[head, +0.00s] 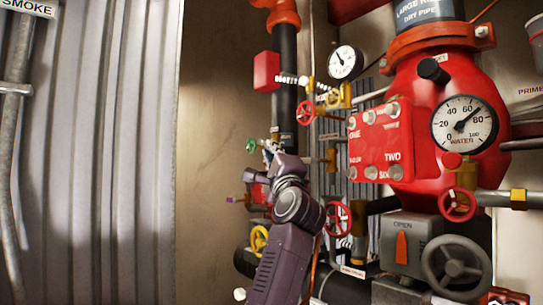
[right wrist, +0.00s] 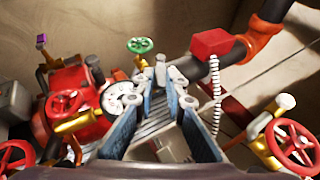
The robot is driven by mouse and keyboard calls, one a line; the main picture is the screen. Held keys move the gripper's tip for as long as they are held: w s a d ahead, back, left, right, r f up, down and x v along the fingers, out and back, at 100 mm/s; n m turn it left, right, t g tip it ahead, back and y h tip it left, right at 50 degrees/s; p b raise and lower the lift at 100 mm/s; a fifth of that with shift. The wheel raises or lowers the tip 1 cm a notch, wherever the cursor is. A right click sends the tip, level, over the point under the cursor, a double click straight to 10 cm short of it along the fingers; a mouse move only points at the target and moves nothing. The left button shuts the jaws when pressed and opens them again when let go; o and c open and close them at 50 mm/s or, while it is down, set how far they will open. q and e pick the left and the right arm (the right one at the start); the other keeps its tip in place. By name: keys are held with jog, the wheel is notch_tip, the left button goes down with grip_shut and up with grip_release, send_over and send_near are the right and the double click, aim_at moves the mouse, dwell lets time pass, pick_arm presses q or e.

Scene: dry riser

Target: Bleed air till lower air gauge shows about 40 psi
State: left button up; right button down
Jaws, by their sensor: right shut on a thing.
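My right gripper (head: 272,150) reaches up beside the green valve wheel (head: 251,146). In the right wrist view its fingers (right wrist: 163,82) are closed on a small grey part whose shape is mostly hidden. The green wheel (right wrist: 140,45) shows just beyond the fingertips, apart from them. A small white gauge (right wrist: 118,98) sits left of the fingers, partly covered; its reading is too small to tell, and I cannot tell which gauge it is. In the head view an upper white gauge (head: 345,62) is visible. My left gripper is out of view.
A large red valve body (head: 435,80) with a WATER gauge (head: 464,124), needle between 60 and 80, stands at right. Red wheels (head: 337,218) and a yellow wheel (head: 259,240) surround my arm. A red box (head: 266,70) hangs above. The plain wall (head: 215,130) at left leaves room.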

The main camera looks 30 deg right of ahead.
dwell(0.3)
jog(key=c, duration=2)
grip_release()
jog(key=shift+o, duration=0.2)
jog(key=v, duration=1.2)
jog(key=shift+f, duration=0.15)
